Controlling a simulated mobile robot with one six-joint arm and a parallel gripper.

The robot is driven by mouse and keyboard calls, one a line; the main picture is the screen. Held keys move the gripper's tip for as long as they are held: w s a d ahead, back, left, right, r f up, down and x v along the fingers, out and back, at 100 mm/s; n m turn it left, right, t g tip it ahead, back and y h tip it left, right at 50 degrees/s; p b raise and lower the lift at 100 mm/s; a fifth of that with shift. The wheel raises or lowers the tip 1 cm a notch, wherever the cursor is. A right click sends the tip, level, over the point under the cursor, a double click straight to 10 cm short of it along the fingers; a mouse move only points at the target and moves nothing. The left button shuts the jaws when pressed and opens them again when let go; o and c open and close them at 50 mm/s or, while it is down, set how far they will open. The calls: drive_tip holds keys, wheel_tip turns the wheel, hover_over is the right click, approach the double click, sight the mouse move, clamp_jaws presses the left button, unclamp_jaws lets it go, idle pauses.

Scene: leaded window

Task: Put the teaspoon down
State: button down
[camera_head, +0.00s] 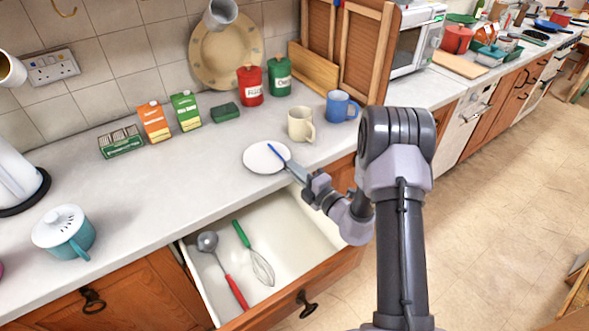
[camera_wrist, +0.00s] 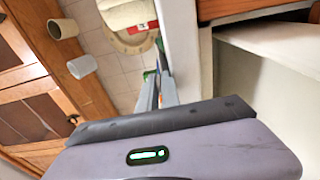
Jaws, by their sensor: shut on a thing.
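The teaspoon (camera_head: 273,150) shows as a thin blue length over a white plate (camera_head: 261,163) on the counter. My gripper (camera_head: 293,168) is shut on the teaspoon at the plate's right edge, above the counter's front edge. I cannot tell whether the teaspoon touches the plate. In the wrist view my gripper's fingers (camera_wrist: 157,92) are close together, and the teaspoon between them is too small to make out clearly.
An open drawer (camera_head: 308,215) below holds a red-handled ladle (camera_head: 226,268) and a green-handled whisk (camera_head: 258,262). A cream mug (camera_head: 299,124) and a blue mug (camera_head: 338,106) stand behind the plate.

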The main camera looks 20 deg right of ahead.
drive_tip(key=c, duration=1.8)
unclamp_jaws()
drive_tip(key=shift+c, duration=0.2)
